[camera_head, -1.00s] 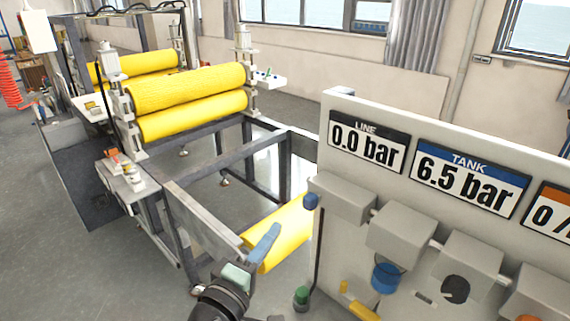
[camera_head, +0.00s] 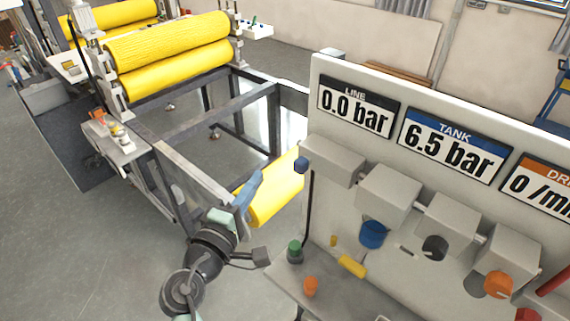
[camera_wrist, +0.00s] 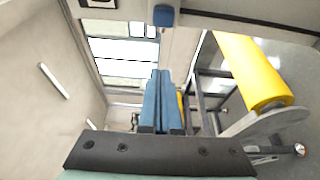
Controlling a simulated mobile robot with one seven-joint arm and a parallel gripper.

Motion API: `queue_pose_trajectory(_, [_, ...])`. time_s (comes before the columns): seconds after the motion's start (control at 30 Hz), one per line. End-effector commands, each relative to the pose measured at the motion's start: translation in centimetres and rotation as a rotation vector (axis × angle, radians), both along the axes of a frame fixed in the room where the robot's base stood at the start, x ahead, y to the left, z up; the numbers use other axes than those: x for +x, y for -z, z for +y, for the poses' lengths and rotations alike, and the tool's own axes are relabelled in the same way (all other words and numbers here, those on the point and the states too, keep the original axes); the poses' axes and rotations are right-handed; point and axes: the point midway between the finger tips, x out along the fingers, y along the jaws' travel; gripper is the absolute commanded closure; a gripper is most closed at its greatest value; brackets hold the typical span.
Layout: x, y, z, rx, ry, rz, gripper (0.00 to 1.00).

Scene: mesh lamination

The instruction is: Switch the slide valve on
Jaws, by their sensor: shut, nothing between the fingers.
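My gripper (camera_head: 252,182) is left of the grey valve panel, its blue fingers shut and empty. In the wrist view the fingers (camera_wrist: 163,78) lie side by side. On the panel, a grey box (camera_head: 333,160) at the left end carries a dark blue knob (camera_head: 301,161) on its left side, apart from and to the right of my fingertips. A blue knob (camera_wrist: 166,16) also shows at the top of the wrist view. Further right are a round blue knob (camera_head: 373,234), a black knob (camera_head: 434,247) and an orange knob (camera_head: 498,284). I cannot tell for sure which part is the slide valve.
The LINE display (camera_head: 355,108) reads 0.0 bar and the TANK display (camera_head: 452,143) 6.5 bar. Green (camera_head: 295,251) and orange (camera_head: 310,286) buttons and a yellow handle (camera_head: 352,266) sit low on the panel. The roller machine's frame (camera_head: 200,180) and a yellow roll (camera_head: 275,190) stand behind my gripper.

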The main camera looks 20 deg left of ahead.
Motion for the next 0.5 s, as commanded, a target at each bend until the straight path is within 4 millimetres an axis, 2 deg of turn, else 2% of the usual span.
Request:
queue_pose_trajectory(0.1, [2.3, -0.4, -0.1, -0.001, 0.004, 0.0, 1.0])
queue_pose_trajectory(0.4, [7.3, -0.3, -0.1, -0.001, 0.003, 0.0, 1.0])
queue_pose_trajectory(0.47, [7.8, -0.3, -0.4, -0.001, 0.003, 0.003, 1.0])
queue_pose_trajectory(0.5, [7.3, -0.4, -1.2, -0.002, 0.002, 0.004, 1.0])
